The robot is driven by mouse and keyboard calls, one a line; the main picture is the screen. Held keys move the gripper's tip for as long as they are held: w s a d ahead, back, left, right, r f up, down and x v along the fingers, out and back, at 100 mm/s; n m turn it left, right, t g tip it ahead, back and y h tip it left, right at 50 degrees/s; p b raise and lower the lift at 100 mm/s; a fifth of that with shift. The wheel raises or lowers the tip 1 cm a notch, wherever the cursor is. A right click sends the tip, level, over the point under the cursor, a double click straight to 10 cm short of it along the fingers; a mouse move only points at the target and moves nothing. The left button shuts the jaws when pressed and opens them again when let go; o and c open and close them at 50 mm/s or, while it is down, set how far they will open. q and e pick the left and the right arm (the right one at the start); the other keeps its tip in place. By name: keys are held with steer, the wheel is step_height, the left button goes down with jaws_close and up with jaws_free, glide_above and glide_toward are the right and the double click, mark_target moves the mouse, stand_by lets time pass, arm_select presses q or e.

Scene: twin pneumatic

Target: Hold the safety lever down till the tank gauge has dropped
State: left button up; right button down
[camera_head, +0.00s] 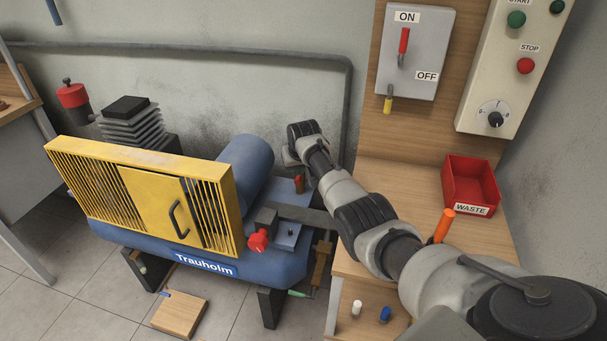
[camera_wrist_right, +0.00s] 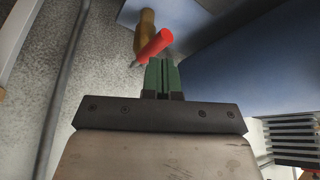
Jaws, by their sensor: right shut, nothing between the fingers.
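The blue air tank (camera_head: 258,163) labelled Trauholm lies under a yellow guard (camera_head: 145,190). A small red lever (camera_head: 298,184) stands on top of the tank's right end. In the right wrist view the red lever (camera_wrist_right: 154,46) is just beyond my fingertips, with a tan piece (camera_wrist_right: 146,20) behind it. My right gripper (camera_wrist_right: 163,66) is shut and empty, close to the lever; I cannot tell whether they touch. In the head view my right wrist hides the fingers. I cannot make out a tank gauge face. My left gripper is not in view.
A red knob (camera_head: 258,240) sits at the tank's front right. An ON/OFF switch box (camera_head: 413,60) is above. A wooden block (camera_head: 180,313) lies on the floor.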

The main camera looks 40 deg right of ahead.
mark_target(298, 179)
steer(key=shift+f, duration=0.1)
steer(key=shift+f+b, duration=1.55)
steer(key=shift+f, duration=0.65)
steer(key=shift+r, duration=0.2)
stand_by(3.6)
step_height(298, 179, up, 7)
steer(key=p, duration=0.7)
steer(key=shift+p, duration=0.35)
steer(key=shift+a, duration=0.1)
